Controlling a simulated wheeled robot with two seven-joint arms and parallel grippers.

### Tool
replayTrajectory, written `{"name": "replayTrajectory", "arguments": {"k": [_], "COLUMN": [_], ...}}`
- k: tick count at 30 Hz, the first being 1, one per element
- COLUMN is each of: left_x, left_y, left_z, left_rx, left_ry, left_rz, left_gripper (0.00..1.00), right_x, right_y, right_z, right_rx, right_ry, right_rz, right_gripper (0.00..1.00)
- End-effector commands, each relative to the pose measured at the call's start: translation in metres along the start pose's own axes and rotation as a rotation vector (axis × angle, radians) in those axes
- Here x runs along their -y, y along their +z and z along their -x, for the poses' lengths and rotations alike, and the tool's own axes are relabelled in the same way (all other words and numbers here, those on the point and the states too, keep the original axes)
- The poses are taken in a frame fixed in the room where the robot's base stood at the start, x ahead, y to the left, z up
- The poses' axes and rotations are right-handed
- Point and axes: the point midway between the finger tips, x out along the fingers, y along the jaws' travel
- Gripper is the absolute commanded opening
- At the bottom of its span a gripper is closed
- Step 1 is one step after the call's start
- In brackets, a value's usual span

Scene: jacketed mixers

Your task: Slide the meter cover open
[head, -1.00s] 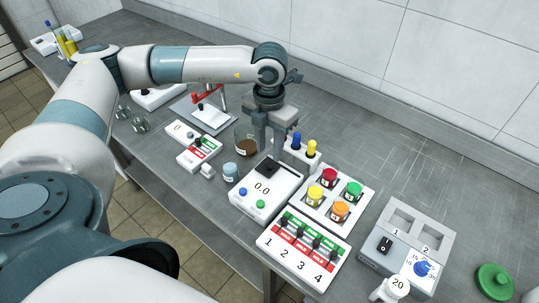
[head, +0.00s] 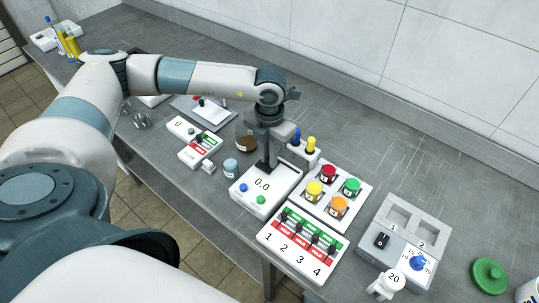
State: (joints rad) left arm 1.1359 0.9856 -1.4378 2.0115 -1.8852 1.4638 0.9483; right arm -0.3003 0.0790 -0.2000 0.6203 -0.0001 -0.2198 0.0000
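The white meter (head: 254,198) stands on the bench at the middle of the head view. Its display reads 0.0, with a blue and a green button at its front. A dark square panel, probably the meter cover, lies at its back and is largely hidden behind my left gripper (head: 267,166). The gripper points down with its fingertips at the back of the meter, at or just above the dark panel. Its fingers overlap in this view, so I cannot tell whether they are open, shut or touching the cover. My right gripper is not in view.
A tray (head: 364,190) with red, green, yellow and orange-capped jars stands right of the meter. A numbered switch panel (head: 302,246) sits in front. A brown-filled beaker (head: 246,142) and a small blue jar (head: 230,168) are close on the left. Blue and yellow-topped bottles stand behind.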

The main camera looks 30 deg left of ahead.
Motion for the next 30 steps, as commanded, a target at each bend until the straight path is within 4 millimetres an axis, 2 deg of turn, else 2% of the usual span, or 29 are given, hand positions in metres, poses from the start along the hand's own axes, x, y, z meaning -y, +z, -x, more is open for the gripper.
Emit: {"name": "replayTrajectory", "arguments": {"k": [7, 17, 28, 29, 30], "left_x": [0.008, 0.051, 0.054, 0.054, 0.054], "left_y": [0.001, 0.001, 0.0, 0.0, 0.0], "left_z": [-0.003, -0.003, 0.001, 0.001, 0.001], "left_rx": [0.001, 0.001, 0.001, 0.001, 0.001], "left_ry": [-0.001, -0.003, 0.0, 0.0, 0.0], "left_rz": [-0.002, -0.004, 0.001, 0.001, 0.001], "left_gripper": [0.0, 0.0, 0.0, 0.21, 0.3], "right_x": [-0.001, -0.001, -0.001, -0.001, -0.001], "right_y": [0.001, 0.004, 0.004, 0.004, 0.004], "right_z": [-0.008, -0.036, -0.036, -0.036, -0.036], "right_rx": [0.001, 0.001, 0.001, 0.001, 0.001], "right_ry": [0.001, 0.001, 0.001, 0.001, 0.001], "right_rz": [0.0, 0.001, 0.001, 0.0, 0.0], "right_gripper": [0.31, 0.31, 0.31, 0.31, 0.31]}}
